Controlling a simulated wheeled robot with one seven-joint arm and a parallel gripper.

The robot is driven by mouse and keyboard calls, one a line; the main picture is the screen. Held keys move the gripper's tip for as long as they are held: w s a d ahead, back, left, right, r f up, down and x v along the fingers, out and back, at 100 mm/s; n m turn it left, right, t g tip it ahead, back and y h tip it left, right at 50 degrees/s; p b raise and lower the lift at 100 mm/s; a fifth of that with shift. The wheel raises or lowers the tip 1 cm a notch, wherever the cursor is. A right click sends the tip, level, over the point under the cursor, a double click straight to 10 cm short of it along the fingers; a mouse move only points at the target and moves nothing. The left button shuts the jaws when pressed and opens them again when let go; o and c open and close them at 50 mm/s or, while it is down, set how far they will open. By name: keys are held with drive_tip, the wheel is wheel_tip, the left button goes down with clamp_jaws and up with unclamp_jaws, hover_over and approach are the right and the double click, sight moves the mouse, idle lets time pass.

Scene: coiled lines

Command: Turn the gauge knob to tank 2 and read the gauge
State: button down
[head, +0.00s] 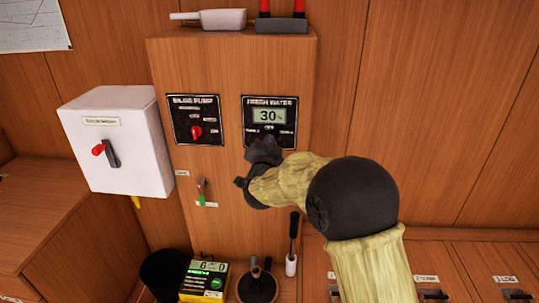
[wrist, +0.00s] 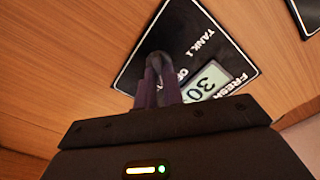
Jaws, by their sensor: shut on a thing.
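The black fresh water panel (head: 282,101) is on the wooden column, right of the bilge pump panel. Its lit gauge display (head: 267,116) reads 30%, and "30" also shows upside down in the wrist view (wrist: 209,84). My gripper (head: 264,148) is at the panel's lower edge, in front of the knob. The tank 2 label and the knob's pointing direction cannot be made out.
The bilge pump panel (head: 196,118) with a red knob is to the left. A white switch box (head: 118,141) with a red-tipped lever is further left.

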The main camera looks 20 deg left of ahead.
drive_tip(key=shift+f+m+b, duration=0.15)
drive_tip(key=shift+m+b, duration=0.25)
drive_tip(key=shift+m, duration=0.1)
drive_tip(key=c, duration=1.5)
unclamp_jaws()
drive_tip(key=shift+s, duration=0.1)
drive_tip(key=b+v, duration=0.1)
drive_tip(key=v, duration=1.6)
drive_tip(key=shift+s, duration=0.15)
